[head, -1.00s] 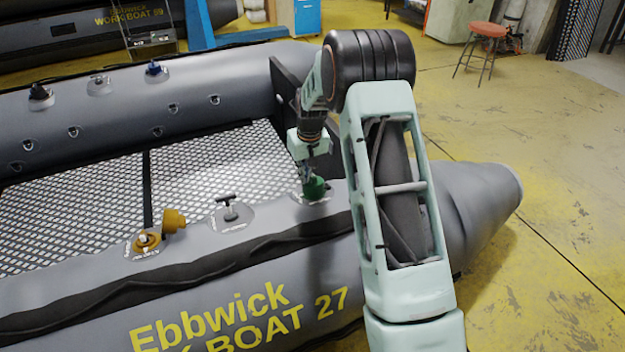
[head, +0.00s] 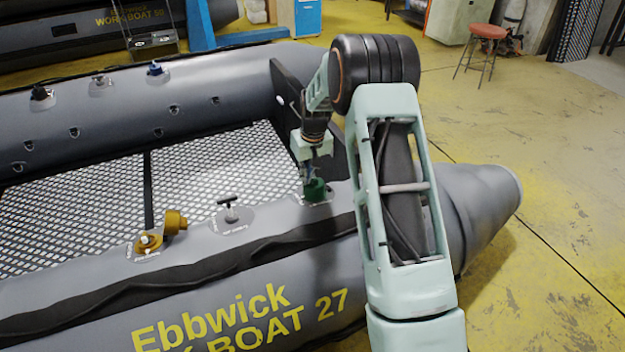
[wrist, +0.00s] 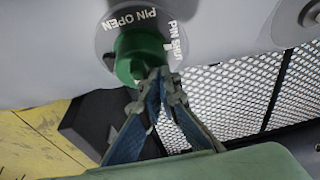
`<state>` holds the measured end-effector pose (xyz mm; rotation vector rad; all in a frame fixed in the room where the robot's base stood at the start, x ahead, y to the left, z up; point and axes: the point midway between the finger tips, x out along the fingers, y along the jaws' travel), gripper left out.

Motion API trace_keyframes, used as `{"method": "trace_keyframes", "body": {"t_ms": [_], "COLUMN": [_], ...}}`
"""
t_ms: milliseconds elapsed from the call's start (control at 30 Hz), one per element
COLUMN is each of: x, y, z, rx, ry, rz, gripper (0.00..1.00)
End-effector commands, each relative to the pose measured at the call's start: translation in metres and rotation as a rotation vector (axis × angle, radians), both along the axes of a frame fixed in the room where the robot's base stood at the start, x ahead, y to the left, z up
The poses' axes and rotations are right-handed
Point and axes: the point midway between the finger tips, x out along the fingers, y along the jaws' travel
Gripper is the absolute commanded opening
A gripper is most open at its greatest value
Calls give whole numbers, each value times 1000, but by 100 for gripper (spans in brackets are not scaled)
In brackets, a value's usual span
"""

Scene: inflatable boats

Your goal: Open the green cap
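The green cap (head: 316,189) sits on the near tube of the grey boat, at its right part. In the wrist view the green cap (wrist: 138,52) is on a round grey plate (wrist: 108,40) lettered PIN OPEN and PIN SHUT. My gripper (head: 309,174) is right at the cap, with its arm reaching down from above. In the wrist view my gripper's blue fingers (wrist: 158,76) come together at the cap's lower right edge. The tips look closed, with nothing clearly between them. I cannot tell whether they press on the cap.
A yellow valve (head: 149,242) with its yellow cap (head: 175,221) tilted to the side is at the left on the same tube. A dark T-shaped handle (head: 230,208) stands between it and the green cap. A red stool (head: 486,32) stands far off on open floor.

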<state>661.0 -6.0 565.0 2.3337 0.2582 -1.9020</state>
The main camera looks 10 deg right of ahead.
Motion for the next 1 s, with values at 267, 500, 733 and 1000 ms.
{"method": "trace_keyframes", "body": {"t_ms": [267,500,733,1000], "x": [3,3,5,5], "y": [-30,-33,-40,-43], "z": [2,4,9,10], "rx": [-26,-27,-26,-26], "ry": [-1,0,3,5], "rz": [-17,-17,-17,-16], "gripper": [0,0,0,0]}}
